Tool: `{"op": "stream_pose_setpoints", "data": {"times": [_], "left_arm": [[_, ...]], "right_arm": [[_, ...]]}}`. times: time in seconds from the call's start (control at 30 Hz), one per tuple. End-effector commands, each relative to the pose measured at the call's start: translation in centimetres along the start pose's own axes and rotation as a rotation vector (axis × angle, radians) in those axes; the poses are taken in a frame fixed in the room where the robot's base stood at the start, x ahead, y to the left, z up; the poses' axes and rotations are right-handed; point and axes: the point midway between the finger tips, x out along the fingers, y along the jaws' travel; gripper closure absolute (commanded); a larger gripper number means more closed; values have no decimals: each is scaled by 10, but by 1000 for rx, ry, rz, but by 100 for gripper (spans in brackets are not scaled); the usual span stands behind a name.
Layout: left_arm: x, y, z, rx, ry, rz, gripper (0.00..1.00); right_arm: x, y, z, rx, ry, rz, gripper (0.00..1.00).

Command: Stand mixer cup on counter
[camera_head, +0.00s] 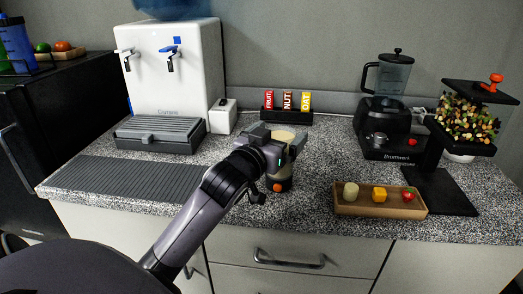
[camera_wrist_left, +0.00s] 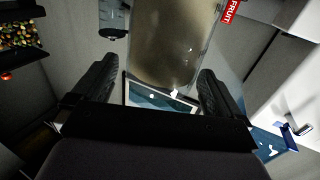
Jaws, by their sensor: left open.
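The mixer cup (camera_head: 283,176) stands upright on the speckled counter (camera_head: 320,215), near its front edge. It has a clear body with beige contents and an orange spot low on its front. My left gripper (camera_head: 286,146) is open at the cup's upper part and hides some of it. In the left wrist view, the cup's beige-filled body (camera_wrist_left: 172,45) lies ahead, between the open fingers of the left gripper (camera_wrist_left: 158,92). Contact between fingers and cup cannot be told. My right gripper is not in view.
A wooden tray (camera_head: 348,207) with small food pieces lies to the right. Behind are a bar holder (camera_head: 288,116), a blender (camera_head: 385,130) and a black-framed dispenser (camera_head: 440,190). A white water dispenser (camera_head: 180,85) and grey ribbed mat (camera_head: 120,178) are left.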

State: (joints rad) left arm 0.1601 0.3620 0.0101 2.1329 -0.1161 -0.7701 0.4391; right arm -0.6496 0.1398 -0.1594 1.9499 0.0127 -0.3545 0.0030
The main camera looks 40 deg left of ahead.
Motion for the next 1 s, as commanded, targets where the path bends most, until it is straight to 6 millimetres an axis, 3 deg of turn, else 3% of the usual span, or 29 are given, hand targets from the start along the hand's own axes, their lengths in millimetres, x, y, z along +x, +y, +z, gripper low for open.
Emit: {"op": "stream_pose_setpoints", "data": {"times": [0.3,0.5,1.0], "left_arm": [[-56,0,1,-1,-1,0,0],[-80,0,1,-1,-1,0,0],[-89,0,0,0,0,-1,0]], "right_arm": [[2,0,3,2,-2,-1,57],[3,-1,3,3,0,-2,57],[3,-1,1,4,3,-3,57]]}}
